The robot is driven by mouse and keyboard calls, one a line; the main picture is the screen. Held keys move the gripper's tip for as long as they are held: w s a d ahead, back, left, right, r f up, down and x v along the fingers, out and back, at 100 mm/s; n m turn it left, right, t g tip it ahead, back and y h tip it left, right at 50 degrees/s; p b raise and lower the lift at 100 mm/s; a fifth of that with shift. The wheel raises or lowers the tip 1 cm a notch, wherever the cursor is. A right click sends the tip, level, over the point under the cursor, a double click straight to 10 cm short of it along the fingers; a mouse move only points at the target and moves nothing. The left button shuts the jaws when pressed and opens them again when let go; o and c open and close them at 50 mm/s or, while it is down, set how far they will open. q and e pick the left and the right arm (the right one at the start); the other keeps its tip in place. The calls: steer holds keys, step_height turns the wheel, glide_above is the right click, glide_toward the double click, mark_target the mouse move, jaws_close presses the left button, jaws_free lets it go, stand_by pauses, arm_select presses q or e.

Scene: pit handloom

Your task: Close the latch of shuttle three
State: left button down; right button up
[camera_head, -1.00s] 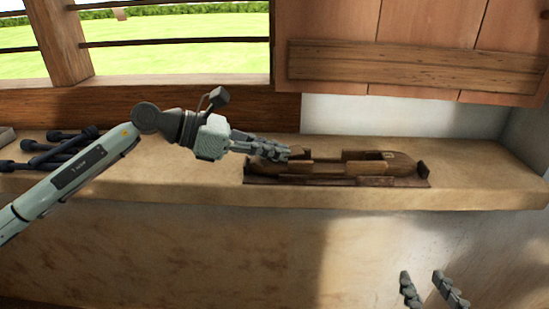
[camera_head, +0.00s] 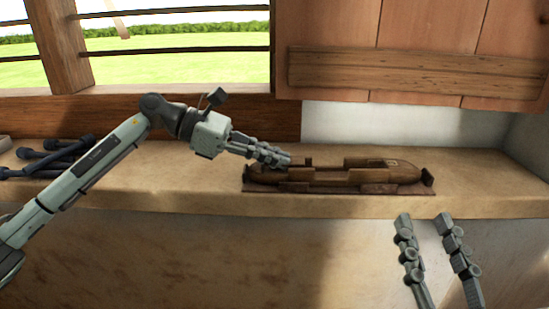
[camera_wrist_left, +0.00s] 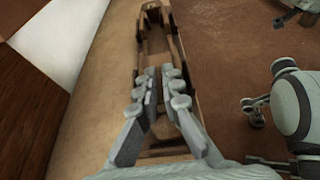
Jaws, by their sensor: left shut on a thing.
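The brown wooden shuttle (camera_head: 400,172) lies lengthwise in a low wooden holder (camera_head: 300,187) on the stone ledge. In the left wrist view the shuttle (camera_wrist_left: 153,40) runs away from the fingers, with a hollow middle. My left gripper (camera_head: 283,160) is at the shuttle's left end, coming down from the upper left. Its fingers (camera_wrist_left: 162,76) are close together over the shuttle, shut on a part of it. The fingers hide that part, and I cannot make out the latch.
Several dark rods with knobbed ends (camera_head: 45,158) lie on the ledge at the left. The ledge (camera_head: 480,175) is clear right of the shuttle. A wooden panel (camera_head: 420,70) hangs above it, and a barred window opening stands at the upper left.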

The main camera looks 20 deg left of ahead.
arm_select(q)
steer(key=c, duration=1.9)
jaws_free()
steer(key=shift+c, duration=0.2)
